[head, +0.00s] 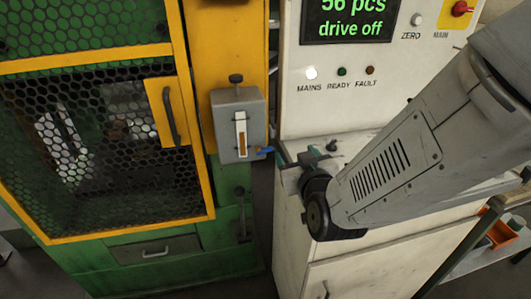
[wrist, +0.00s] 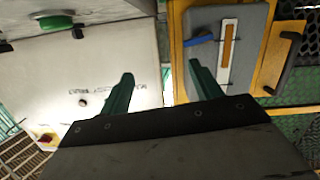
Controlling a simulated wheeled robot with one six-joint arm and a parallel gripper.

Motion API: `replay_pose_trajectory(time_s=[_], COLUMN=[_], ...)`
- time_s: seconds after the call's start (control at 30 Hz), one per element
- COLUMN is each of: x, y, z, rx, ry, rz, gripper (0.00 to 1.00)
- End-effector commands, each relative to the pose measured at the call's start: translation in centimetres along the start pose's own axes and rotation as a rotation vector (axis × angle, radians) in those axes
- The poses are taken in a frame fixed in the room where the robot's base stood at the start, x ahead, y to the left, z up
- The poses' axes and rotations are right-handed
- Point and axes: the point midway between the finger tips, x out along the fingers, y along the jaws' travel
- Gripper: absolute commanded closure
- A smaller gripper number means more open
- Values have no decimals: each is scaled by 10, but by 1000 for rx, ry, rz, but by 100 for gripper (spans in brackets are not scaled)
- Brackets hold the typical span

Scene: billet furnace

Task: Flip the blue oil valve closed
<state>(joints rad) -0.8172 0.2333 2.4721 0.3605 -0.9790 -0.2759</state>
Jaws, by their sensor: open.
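The blue oil valve lever (head: 265,150) sticks out at the lower right side of a grey oil box (head: 237,112) on the yellow post. In the wrist view the blue lever (wrist: 199,40) lies against the edge of the grey box (wrist: 253,40), beside its sight glass. My gripper (head: 287,163) is just to the right of the lever and a little below it, in front of the white cabinet. In the wrist view my gripper (wrist: 160,80) shows two green fingers spread apart with nothing between them. The lever lies beyond the right-hand finger, apart from it.
The white control cabinet (head: 345,92) with a display stands right of the box. The green and yellow machine with a mesh door (head: 85,130) stands at the left, its black handle (head: 169,110) near the box. An orange bin (head: 500,234) is at the lower right.

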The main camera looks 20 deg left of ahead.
Motion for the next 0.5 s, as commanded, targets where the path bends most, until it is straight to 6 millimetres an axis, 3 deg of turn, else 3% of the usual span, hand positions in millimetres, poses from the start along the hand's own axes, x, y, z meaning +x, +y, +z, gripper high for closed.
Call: replay_pose_trajectory(time_s=[0.03,0.2,0.37,0.5], x=[0,-5,-4,14], y=[-18,-53,-63,-63], z=[9,21,22,18], rx=[-24,-81,-100,-100], ry=[30,138,181,184], rz=[-9,-9,-4,-3], gripper=[36,36,36,36])
